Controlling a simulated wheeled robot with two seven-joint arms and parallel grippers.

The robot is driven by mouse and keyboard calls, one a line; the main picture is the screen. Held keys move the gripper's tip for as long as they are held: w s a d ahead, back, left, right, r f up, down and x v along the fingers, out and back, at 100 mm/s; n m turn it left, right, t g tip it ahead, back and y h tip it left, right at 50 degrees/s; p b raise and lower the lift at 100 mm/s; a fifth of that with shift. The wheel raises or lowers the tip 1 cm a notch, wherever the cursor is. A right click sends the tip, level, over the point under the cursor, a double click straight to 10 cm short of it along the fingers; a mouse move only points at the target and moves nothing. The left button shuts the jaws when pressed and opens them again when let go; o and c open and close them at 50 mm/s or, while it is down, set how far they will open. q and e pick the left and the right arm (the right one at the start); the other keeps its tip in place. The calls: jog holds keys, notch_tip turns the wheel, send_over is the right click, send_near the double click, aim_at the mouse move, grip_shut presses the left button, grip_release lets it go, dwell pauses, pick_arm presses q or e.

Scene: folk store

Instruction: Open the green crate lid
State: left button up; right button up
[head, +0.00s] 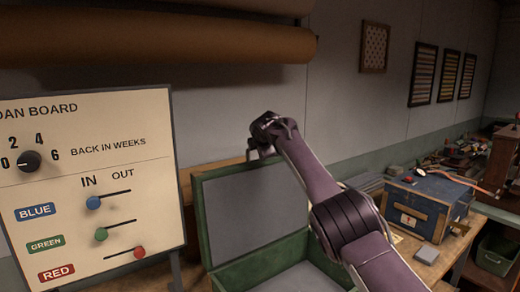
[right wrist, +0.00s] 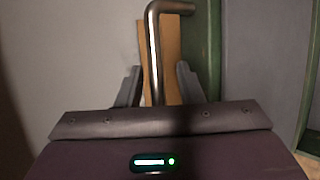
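The green crate (head: 262,262) sits on the bench, with a grey inside. Its lid (head: 250,210), a grey panel in a green frame, stands raised at the back of the crate, roughly upright. My right gripper (head: 256,150) is at the lid's top edge, with its arm crossing in front of the lid's right part. In the right wrist view, a bent metal handle (right wrist: 155,50) runs between the two fingers of this gripper (right wrist: 158,88). The fingers are apart, with gaps showing on both sides of the handle. My left gripper is not in view.
A loan board (head: 90,185) with a dial and coloured sliders stands left of the crate. A blue box with wooden edges (head: 428,205) is on the bench at right, beside a small grey block (head: 426,254). A brown roll (head: 160,38) hangs above.

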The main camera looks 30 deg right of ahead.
jog(key=shift+s+b, duration=0.15)
jog(key=shift+b, duration=0.3)
jog(key=b+v, duration=0.2)
jog(key=b, duration=0.1)
jog(key=shift+s+f+b, duration=0.1)
jog(key=shift+b, duration=0.2)
jog(key=b+v, duration=0.2)
jog(key=v, duration=0.3)
jog(key=shift+a+r+b, duration=0.1)
jog(key=shift+r+b, duration=0.25)
jog(key=shift+b, duration=0.05)
